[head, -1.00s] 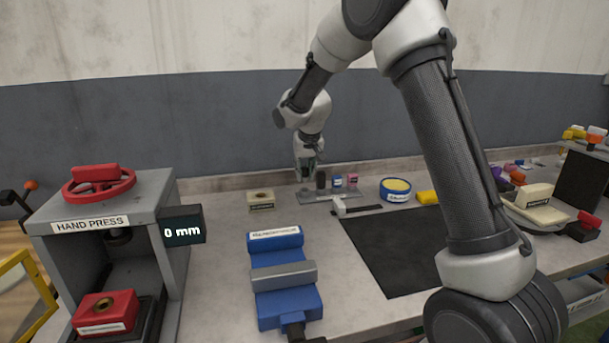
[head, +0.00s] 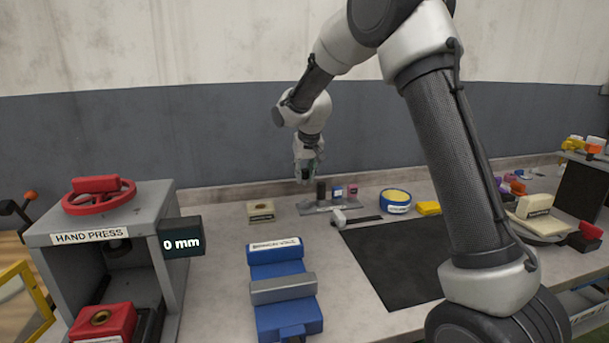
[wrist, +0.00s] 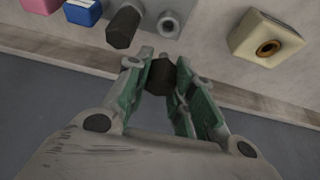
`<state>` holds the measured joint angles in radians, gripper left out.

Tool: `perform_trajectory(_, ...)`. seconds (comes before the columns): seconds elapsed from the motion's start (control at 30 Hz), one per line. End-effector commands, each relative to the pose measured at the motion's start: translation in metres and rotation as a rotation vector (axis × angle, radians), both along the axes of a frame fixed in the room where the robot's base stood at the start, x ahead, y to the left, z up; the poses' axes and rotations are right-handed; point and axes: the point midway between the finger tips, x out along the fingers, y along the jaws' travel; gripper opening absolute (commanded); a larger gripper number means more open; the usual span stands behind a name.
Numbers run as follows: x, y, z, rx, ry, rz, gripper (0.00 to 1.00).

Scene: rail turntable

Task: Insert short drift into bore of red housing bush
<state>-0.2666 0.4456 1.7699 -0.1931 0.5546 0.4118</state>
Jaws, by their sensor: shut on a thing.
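The red housing (head: 88,325) sits low in the hand press at the lower left in the head view; its bush (head: 101,317) shows as a brass ring with a dark bore on top. The frame's bottom edge cuts the housing off. My gripper (head: 304,179) is above the left end of the grey tool rack at the back of the bench. In the wrist view its green-padded fingers (wrist: 163,88) are shut on a dark drift (wrist: 160,76), seen end-on. The drift's length is hidden. Another dark drift (wrist: 124,27) stands in the rack.
The rack (head: 313,210) has an empty socket (wrist: 169,22) and blue and pink blocks. A cream housing (head: 260,212) stands left of it. A blue vice (head: 281,270) lies between rack and press (head: 165,200). A black mat (head: 395,262) lies right.

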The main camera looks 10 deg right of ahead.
Motion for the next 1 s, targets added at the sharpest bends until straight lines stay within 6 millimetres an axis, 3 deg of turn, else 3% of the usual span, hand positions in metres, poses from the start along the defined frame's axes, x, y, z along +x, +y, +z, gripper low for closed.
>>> perform_trajectory(0.5,0.0,0.0,0.043,0.001,-0.002,-0.001,0.0)
perform_trajectory(0.87,0.0,0.0,0.044,0.0,-0.001,0.0,0.0)
perform_trajectory(1.0,-0.008,-0.007,0.036,-0.004,0.0,-0.004,0.0)
